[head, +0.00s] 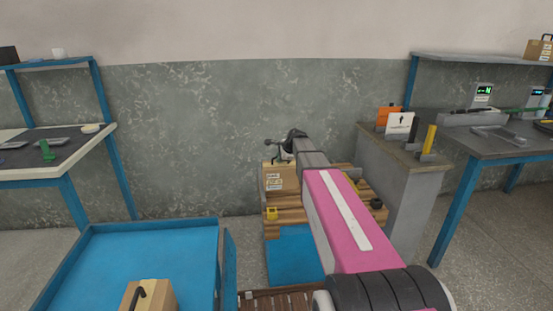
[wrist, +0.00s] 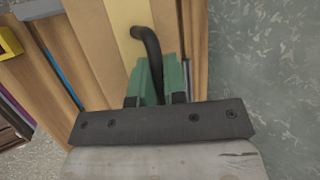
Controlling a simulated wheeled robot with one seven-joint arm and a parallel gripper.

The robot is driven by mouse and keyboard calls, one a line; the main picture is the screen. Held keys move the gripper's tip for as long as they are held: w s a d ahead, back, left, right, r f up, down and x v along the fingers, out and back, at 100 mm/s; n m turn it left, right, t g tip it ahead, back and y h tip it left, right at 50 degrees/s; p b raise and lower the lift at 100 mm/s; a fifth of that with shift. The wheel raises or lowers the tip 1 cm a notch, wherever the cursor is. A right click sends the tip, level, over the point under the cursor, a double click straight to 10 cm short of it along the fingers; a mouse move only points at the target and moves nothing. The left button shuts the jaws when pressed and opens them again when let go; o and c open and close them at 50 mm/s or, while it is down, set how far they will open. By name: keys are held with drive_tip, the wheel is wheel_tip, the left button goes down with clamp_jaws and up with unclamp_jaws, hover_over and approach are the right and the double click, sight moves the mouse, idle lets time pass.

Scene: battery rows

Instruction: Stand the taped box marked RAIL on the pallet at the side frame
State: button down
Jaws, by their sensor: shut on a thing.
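A taped cardboard box (head: 281,180) with dark print on its front is at the back left of the wooden pallet (head: 288,216); the print is too small to read. In the wrist view the box (wrist: 170,25) shows a pale tape strip and a black bent handle (wrist: 148,45). My gripper (head: 287,157) is above the box, its green fingers (wrist: 155,82) shut on the handle. The box looks upright; whether its base touches the pallet cannot be told. My arm hides its right side and much of the pallet. No side frame can be made out clearly.
A second box with a black handle (head: 148,297) is in the blue-topped cart (head: 150,245) at front left. A grey cabinet (head: 395,185) stands close on the right, and the wall is close behind.

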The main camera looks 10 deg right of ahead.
sight(282, 166)
drive_tip(key=shift+w+d+f, duration=0.25)
drive_tip(key=shift+w+d, duration=0.1)
drive_tip(key=shift+w, duration=0.1)
drive_tip(key=shift+w+d+f, duration=0.25)
drive_tip(key=shift+w+d, duration=0.05)
drive_tip(key=shift+w, duration=0.15)
drive_tip(key=shift+f, duration=2.15)
drive_tip(key=c, duration=1.2)
unclamp_jaws()
drive_tip(key=shift+o, duration=0.2)
drive_tip(key=shift+s, duration=0.1)
drive_tip(key=v, duration=1.1)
drive_tip(key=shift+s+d+r, duration=0.1)
drive_tip(key=shift+s+r, duration=0.1)
drive_tip(key=shift+r, duration=0.1)
drive_tip(key=shift+s, duration=0.25)
drive_tip(key=s+a+f+n+g+h, duration=0.1)
drive_tip(key=s+f+n, duration=0.4)
drive_tip(key=s, duration=0.5)
drive_tip(key=s+a+f+n+g+h, duration=0.1)
drive_tip(key=s+f+n+g, duration=0.2)
drive_tip(key=s+f+n, duration=0.3)
drive_tip(key=s+a+f+n+g+h, duration=0.2)
drive_tip(key=s+f+n, duration=0.3)
drive_tip(key=s, duration=1)
drive_tip(key=shift+f+n, duration=0.4)
drive_tip(key=shift+f, duration=0.5)
